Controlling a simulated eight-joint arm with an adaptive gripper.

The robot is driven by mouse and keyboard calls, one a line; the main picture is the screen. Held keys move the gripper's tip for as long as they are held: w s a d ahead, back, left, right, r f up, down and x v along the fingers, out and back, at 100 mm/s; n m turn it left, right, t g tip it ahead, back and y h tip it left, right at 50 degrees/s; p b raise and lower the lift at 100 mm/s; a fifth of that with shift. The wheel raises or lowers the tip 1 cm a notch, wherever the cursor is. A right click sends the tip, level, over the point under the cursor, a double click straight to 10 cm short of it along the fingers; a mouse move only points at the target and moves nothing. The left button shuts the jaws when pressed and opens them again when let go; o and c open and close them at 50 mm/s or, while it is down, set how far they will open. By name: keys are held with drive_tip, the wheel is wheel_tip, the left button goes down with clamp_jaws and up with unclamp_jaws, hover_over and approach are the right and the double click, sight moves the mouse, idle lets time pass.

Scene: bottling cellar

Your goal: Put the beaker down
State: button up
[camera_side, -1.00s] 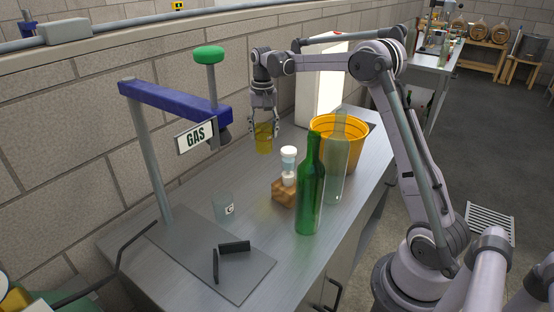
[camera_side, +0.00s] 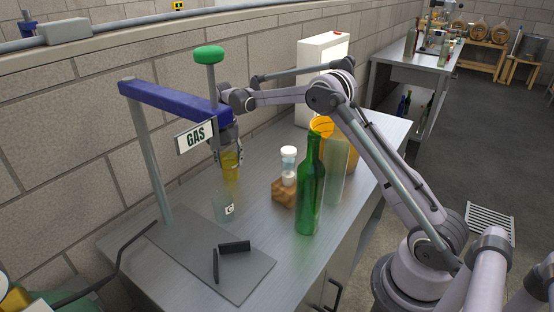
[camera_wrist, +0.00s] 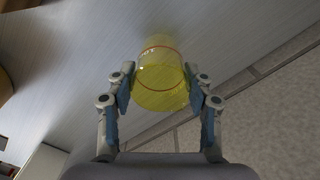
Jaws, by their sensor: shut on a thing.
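The yellow see-through beaker (camera_side: 231,168) is held between the fingers of my gripper (camera_side: 228,158). In the side view it appears above the bench, behind the clear beaker marked C (camera_side: 224,208); the gap beneath it is hard to judge. The wrist view shows the yellow beaker (camera_wrist: 161,77), with a red line around it, between both fingers of my gripper (camera_wrist: 160,92). The clear beaker stands upright on the metal bench (camera_side: 190,204).
A blue arm with a GAS sign (camera_side: 196,136) and green knob (camera_side: 209,55) stands close by my gripper. A green bottle (camera_side: 310,190), a clear bottle (camera_side: 336,170), a wooden block with a white-capped vial (camera_side: 284,192) and an orange bucket (camera_side: 352,155) stand to the right.

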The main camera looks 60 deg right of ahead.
drive_tip(key=shift+f, duration=0.9)
drive_tip(key=shift+f, duration=0.1)
drive_tip(key=o, duration=1.2)
drive_tip(key=shift+c, duration=0.2)
wheel_tip(320, 180, up, 12)
wheel_tip(320, 180, down, 12)
drive_tip(key=shift+r, duration=1.05)
